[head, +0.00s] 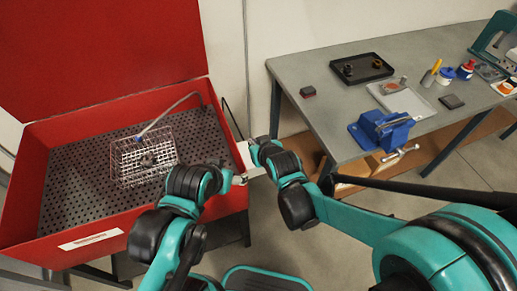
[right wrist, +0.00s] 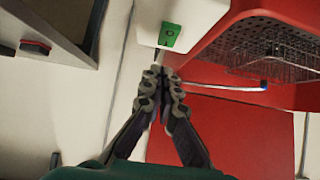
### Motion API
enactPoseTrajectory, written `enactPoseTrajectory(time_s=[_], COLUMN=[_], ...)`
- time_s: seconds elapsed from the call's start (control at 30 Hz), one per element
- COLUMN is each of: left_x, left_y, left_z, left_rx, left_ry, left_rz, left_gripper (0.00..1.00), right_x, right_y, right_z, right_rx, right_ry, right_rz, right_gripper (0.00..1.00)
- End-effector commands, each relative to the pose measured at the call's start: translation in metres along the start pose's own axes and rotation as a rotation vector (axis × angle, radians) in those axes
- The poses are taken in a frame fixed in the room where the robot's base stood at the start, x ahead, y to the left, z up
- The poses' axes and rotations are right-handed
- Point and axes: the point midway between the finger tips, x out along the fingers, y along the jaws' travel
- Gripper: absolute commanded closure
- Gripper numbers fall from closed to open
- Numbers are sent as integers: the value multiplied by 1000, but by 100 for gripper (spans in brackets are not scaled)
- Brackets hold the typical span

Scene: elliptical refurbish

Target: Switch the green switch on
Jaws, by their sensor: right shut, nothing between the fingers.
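The green switch (right wrist: 170,35) is a small green plate with a dark round mark, on the side of a white box (right wrist: 200,12) in the right wrist view. My right gripper (right wrist: 159,70) is shut and empty, its fingertips just below the switch in that view. Whether they touch it I cannot tell. In the head view my right gripper (head: 252,145) is beside the white box (head: 244,156), and the switch itself is not discernible there. My left gripper (head: 239,179) is near the red tub's right side; its fingers are too small to read.
The red washing tub (head: 100,118) with raised lid holds a wire basket (head: 145,158) and a hose (head: 165,115). A grey workbench (head: 335,115) at right carries a blue vise (head: 382,130) and a black tray (head: 362,68). Open floor lies between tub and bench.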

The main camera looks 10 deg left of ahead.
Motion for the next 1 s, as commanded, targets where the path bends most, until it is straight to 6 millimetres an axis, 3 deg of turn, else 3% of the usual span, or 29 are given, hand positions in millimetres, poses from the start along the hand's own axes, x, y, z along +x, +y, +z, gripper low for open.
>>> enactPoseTrajectory(time_s=[0.03,0.23,1.0], left_x=[7,13,10], left_y=[0,0,0], left_z=[5,9,7], left_rx=[0,0,0], left_ry=[0,0,0], left_rz=[0,0,0], left_gripper=[29,29,29], right_x=[8,19,25], right_y=[0,0,0], right_z=[10,21,25], right_rx=[0,0,0], right_ry=[0,0,-64], right_rz=[0,0,0], right_gripper=[100,100,100])
